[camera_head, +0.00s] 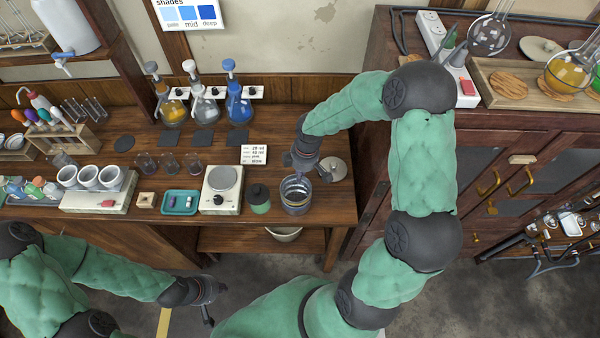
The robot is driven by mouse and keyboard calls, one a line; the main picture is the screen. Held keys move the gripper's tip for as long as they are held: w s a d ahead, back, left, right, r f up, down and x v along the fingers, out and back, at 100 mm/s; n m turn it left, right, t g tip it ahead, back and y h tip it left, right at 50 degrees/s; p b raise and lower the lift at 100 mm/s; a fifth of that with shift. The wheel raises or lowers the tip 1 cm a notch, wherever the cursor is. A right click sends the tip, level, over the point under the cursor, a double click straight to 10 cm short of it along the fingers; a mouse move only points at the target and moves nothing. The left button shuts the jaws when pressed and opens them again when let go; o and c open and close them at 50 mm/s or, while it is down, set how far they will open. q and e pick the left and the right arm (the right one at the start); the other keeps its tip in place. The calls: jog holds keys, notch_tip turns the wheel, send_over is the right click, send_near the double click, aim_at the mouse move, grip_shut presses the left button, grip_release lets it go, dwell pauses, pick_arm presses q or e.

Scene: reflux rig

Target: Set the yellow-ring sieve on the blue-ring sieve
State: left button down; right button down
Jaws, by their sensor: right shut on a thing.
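A metal sieve stack (296,197) stands upright near the front edge of the wooden bench, with a bluish band visible. My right gripper (300,172) points down at the back rim of the stack's top and is shut on a sieve there, apparently the yellow-ring sieve. Its yellow ring cannot be made out at this size, and I cannot tell whether it touches the sieve below. My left gripper (208,306) hangs low in front of the bench, away from the sieves; its finger opening cannot be made out.
Left of the stack stand a dark-lidded green jar (259,200), a white scale (221,190) and a teal tray (181,203). A round metal dish or lid (333,169) lies right of the stack. A small label card (254,154) and several flasks stand behind.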

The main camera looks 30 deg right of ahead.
jog(key=shift+f+b, duration=0.4)
jog(key=shift+f, duration=0.15)
jog(key=c, duration=1.4)
grip_release()
jog(key=shift+o, duration=0.2)
jog(key=shift+r, duration=0.15)
notch_tip(320, 180, up, 9)
jog(key=p, duration=0.7)
